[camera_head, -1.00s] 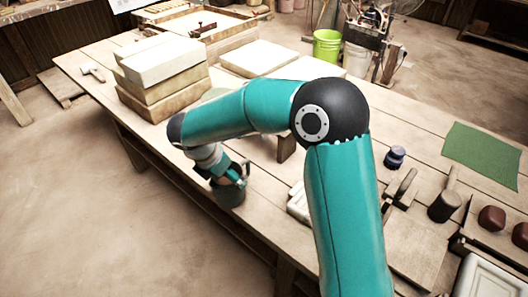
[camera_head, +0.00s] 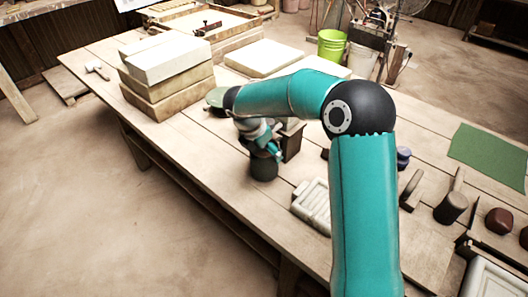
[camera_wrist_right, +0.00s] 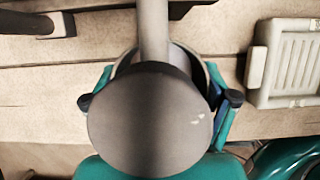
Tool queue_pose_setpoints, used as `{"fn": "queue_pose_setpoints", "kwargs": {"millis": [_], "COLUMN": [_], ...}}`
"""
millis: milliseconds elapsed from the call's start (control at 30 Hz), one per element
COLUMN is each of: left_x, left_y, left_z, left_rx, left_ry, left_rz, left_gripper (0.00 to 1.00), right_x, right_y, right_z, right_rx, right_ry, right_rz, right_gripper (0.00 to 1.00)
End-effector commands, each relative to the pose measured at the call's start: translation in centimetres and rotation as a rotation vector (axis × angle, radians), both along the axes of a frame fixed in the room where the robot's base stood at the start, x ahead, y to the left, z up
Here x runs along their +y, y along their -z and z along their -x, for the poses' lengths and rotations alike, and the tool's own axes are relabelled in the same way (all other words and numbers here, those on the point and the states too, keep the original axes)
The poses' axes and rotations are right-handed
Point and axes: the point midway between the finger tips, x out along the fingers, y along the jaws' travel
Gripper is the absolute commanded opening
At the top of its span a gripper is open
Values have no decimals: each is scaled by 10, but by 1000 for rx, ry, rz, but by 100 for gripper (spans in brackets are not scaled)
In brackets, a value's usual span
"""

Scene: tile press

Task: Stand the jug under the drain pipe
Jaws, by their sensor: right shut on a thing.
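The dark grey-green jug (camera_head: 263,168) is upright near the table's front edge in the head view. I cannot tell whether its base touches the table. My right gripper (camera_head: 265,148) is shut on it from above. In the right wrist view, the teal fingers of this gripper (camera_wrist_right: 162,100) lie on both sides of the jug, whose rim (camera_wrist_right: 193,62) shows in part. A grey bar with a broad round end (camera_wrist_right: 150,120) covers most of the jug's mouth there. I cannot tell whether this is the drain pipe, which I cannot make out in the head view. My left gripper is out of view.
A brown block (camera_head: 292,142) stands just behind the jug. A pale ribbed mould (camera_head: 312,205) lies to its right. Stacked slabs (camera_head: 168,78) stand back left. The table (camera_head: 205,148) is clear between slabs and jug. My right arm hides part of the table.

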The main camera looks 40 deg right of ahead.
Motion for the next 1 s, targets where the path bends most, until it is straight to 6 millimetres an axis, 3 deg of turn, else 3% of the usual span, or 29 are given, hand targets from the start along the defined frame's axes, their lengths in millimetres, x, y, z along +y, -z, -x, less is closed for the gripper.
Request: {"fn": "queue_pose_setpoints", "kwargs": {"millis": [333, 367, 433, 767, 1000], "left_x": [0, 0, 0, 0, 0], "left_y": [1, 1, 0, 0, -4], "left_z": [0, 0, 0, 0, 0], "left_rx": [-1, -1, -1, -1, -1], "left_ry": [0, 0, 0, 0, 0], "left_rz": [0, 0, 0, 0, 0], "left_gripper": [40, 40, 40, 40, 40], "right_x": [1, 1, 1, 0, 7], "right_y": [1, 2, 2, 1, -17], "right_z": [-1, -1, -1, 0, 0], "right_rx": [-3, -1, -1, -1, -4], "right_ry": [-1, 0, 0, 1, 1], "right_rz": [1, 0, 0, 0, 1], "right_gripper": [15, 88, 100, 100, 100]}}
